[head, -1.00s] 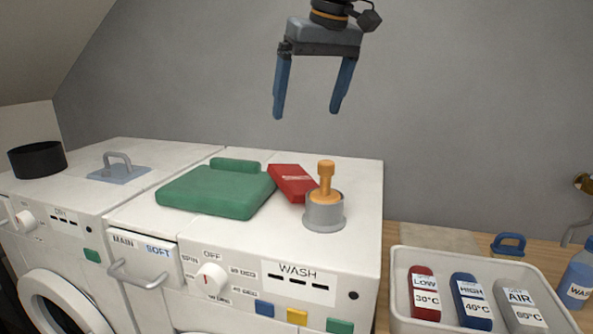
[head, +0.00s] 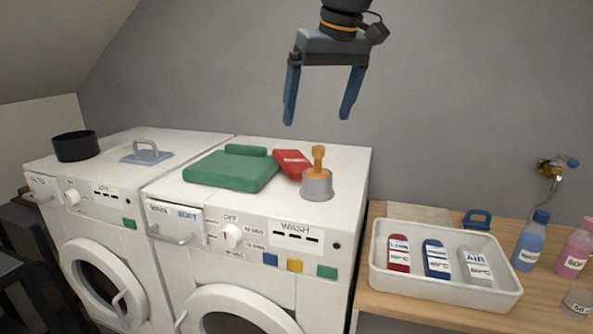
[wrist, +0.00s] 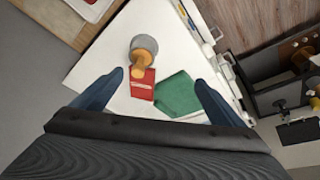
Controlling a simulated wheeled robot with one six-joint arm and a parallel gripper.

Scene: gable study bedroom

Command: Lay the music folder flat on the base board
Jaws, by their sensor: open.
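I cannot make out anything that is clearly a music folder or a base board. A flat red piece with a white label (head: 292,163) lies on top of the right-hand washing machine, beside a thick flat green piece (head: 228,174). Both also show in the wrist view, the red piece (wrist: 143,88) between my fingers and the green piece (wrist: 177,97) to its right. My gripper (head: 317,120) is open and empty, with blue fingers pointing down, in the air above the machine top. In the wrist view its fingertips (wrist: 158,79) are spread apart.
A black pot (head: 76,147) and a blue plate with a handle (head: 146,157) are on the left machine. A white tray (head: 440,291) with labelled pieces and bottles (head: 530,243) are on the wooden table.

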